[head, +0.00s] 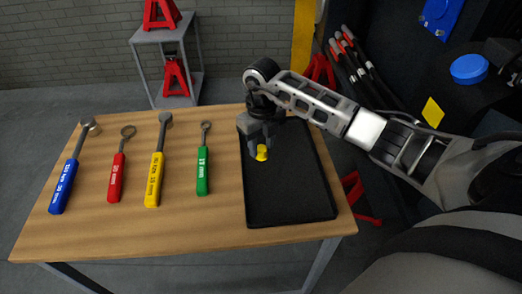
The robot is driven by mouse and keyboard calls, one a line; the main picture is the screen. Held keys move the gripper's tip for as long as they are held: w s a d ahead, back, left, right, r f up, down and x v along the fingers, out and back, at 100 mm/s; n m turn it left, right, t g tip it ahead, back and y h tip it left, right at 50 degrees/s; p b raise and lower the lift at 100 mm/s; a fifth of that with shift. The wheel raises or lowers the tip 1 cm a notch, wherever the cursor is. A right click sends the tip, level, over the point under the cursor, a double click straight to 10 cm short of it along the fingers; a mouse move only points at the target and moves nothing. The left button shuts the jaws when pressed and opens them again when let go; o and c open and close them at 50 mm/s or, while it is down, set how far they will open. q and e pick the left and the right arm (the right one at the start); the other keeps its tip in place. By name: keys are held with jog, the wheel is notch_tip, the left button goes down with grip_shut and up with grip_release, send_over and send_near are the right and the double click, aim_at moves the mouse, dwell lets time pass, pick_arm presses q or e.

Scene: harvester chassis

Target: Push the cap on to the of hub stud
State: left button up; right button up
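A small yellow cap (261,154) is at the upper left part of the black tray (290,200) on the wooden table. My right gripper (259,150) reaches down over the tray, with its fingers at the cap. The cap's upper part is partly hidden by the gripper. I cannot tell whether the fingers grip the cap or only stand around it, nor whether the cap touches the tray. My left gripper is not in view. I cannot make out a hub stud.
Blue (64,186), red (116,178), yellow (154,180) and green (203,173) handled wrenches lie on the table left of the tray. A dark machine with a blue round part (468,69) stands at right. A grey stand (165,37) with red jacks is behind.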

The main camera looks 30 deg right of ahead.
aim_at(261, 148)
jog(key=c, duration=0.5)
jog(key=shift+c, duration=0.2)
notch_tip(261, 148, up, 6)
jog(key=p, duration=0.4)
jog(key=shift+r+p, duration=0.1)
jog(key=shift+p, duration=0.25)
